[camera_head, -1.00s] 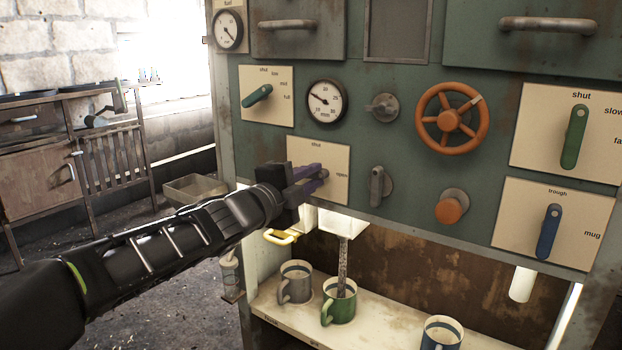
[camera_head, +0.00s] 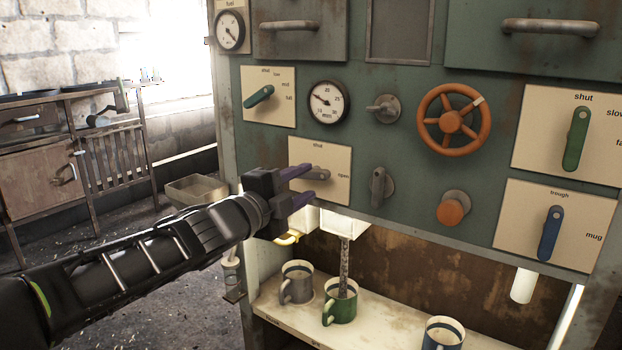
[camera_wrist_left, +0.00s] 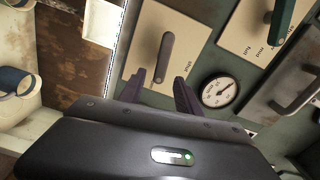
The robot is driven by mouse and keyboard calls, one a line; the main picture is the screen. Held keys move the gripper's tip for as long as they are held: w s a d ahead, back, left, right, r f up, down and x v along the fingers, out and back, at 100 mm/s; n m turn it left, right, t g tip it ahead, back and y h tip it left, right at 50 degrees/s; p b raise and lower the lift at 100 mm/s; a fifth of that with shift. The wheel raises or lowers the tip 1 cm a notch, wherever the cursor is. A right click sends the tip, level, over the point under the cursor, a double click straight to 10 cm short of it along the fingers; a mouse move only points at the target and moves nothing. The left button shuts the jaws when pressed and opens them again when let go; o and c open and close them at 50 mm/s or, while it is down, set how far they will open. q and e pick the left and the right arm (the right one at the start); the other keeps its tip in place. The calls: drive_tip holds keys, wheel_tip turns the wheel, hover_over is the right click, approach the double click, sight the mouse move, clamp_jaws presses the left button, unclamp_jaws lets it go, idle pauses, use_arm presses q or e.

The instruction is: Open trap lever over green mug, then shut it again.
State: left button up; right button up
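The trap lever (camera_head: 319,175) is a grey handle on a cream plate marked "shut" at the top and "open" at the right. It lies about level, toward "open". It also shows in the left wrist view (camera_wrist_left: 164,58). The green mug (camera_head: 341,308) stands upright on the shelf below, and a grainy grey stream (camera_head: 344,262) falls from a white spout into it. My left gripper (camera_head: 311,182) has purple fingers, spread apart and empty. In the left wrist view its fingertips (camera_wrist_left: 159,80) are near the lever's lower end, seemingly clear of it. My right gripper is out of view.
A grey mug (camera_head: 296,284) stands left of the green one and a blue-banded mug (camera_head: 442,334) to the right. A grey knob (camera_head: 380,187) and an orange wheel (camera_head: 452,119) stick out of the panel.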

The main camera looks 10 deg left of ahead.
use_arm(q)
drive_tip(key=v, duration=0.4)
drive_tip(key=shift+s, duration=0.1)
drive_tip(key=s+d+f+n+g+y, duration=0.15)
drive_tip(key=f+n, duration=0.45)
drive_tip(key=f, duration=0.8)
drive_tip(key=s+d+f+n+g, duration=0.1)
drive_tip(key=d+f+n+g, duration=0.35)
drive_tip(key=f, duration=0.85)
drive_tip(key=s+d+f+n+g+y, duration=0.15)
drive_tip(key=f+n, duration=0.55)
drive_tip(key=f, duration=0.7)
drive_tip(key=s+d+f+n+g, duration=0.2)
drive_tip(key=s+f+g, duration=0.2)
drive_tip(key=s+f, duration=0.85)
drive_tip(key=s+d+f+n+g, duration=0.2)
drive_tip(key=s+f+n+g, duration=0.15)
drive_tip(key=s+f, duration=0.9)
wheel_tip(320, 180, up, 18)
drive_tip(key=s+p, duration=0.2)
drive_tip(key=p, duration=1.5)
drive_tip(key=shift+s+r+m+g+p, duration=0.25)
drive_tip(key=shift+s+m+g+p, duration=0.05)
drive_tip(key=shift+s+g+p, duration=0.1)
